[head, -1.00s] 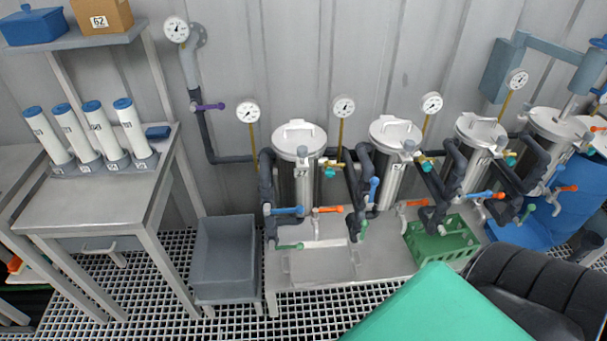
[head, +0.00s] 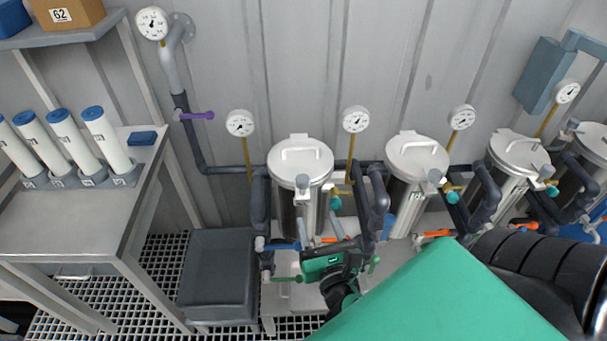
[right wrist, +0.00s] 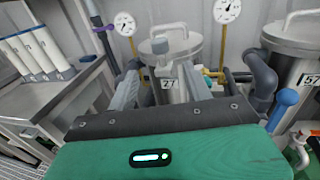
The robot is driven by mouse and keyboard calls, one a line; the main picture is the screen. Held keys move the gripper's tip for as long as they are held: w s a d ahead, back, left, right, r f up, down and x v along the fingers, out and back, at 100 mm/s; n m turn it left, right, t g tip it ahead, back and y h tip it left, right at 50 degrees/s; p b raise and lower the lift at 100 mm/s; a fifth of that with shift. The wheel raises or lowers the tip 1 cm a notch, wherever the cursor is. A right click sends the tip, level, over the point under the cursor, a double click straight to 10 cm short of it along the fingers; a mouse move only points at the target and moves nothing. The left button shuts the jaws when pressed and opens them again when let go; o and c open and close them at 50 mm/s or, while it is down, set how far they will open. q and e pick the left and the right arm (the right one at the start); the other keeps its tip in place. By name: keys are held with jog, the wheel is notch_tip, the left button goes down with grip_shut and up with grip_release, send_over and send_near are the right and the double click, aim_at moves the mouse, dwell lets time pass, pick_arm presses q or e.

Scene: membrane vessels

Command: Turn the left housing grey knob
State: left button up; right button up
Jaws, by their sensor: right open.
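The left housing (head: 301,160) is a silver upright vessel with a handled lid. It also shows in the right wrist view (right wrist: 180,45), with a label reading 27. Its grey knob (head: 302,181) sits at the front edge of the lid, and shows in the right wrist view (right wrist: 160,46) beyond the fingers. My right gripper (head: 322,232) is in front of the housing's lower part, below the knob and apart from it. In the right wrist view its fingers (right wrist: 160,75) are spread with nothing held. My left gripper is not in view.
A second housing (head: 417,160) stands to the right, with dark pipes between. Coloured valve handles surround my right gripper, including a green one (head: 286,280). A grey bin (head: 217,285) and a steel table (head: 70,215) with white cartridges stand left.

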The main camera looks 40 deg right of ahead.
aim_at(304, 186)
jog(key=p+x, duration=0.3)
jog(key=x, duration=0.8)
jog(key=shift+w+d+p, duration=0.1)
jog(key=shift+w+p, duration=0.2)
jog(key=shift+p, duration=0.05)
jog(key=shift+x, duration=0.8)
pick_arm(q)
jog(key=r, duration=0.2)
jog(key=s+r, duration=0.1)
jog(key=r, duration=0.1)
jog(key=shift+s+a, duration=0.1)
pick_arm(e)
jog(key=shift+f, duration=0.1)
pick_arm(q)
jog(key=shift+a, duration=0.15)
pick_arm(e)
jog(key=c, duration=1)
